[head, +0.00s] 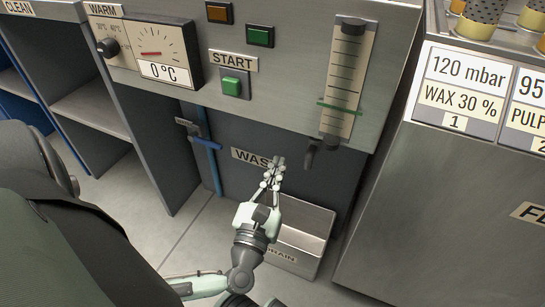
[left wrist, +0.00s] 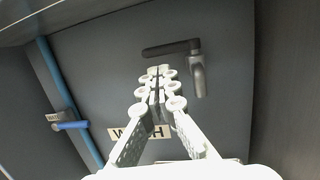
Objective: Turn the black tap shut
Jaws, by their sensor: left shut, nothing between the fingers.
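The black tap (head: 311,155) sticks out from the dark panel under the level gauge, right of the WASH label. In the left wrist view its black lever (left wrist: 168,48) lies sideways, pointing left from the top of a grey downturned spout (left wrist: 198,78). My left gripper (head: 278,163) is shut and empty, left of the tap in the head view, with a gap between them. In the left wrist view its fingertips (left wrist: 158,71) appear just below the lever; touch cannot be told there. My right gripper is out of view.
A blue-handled tap (head: 206,143) on a blue pipe is at the left of the panel. The metal drain box (head: 303,225) stands on the floor below. A steel cabinet (head: 430,210) bounds the right side; a control panel (head: 280,85) overhangs above.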

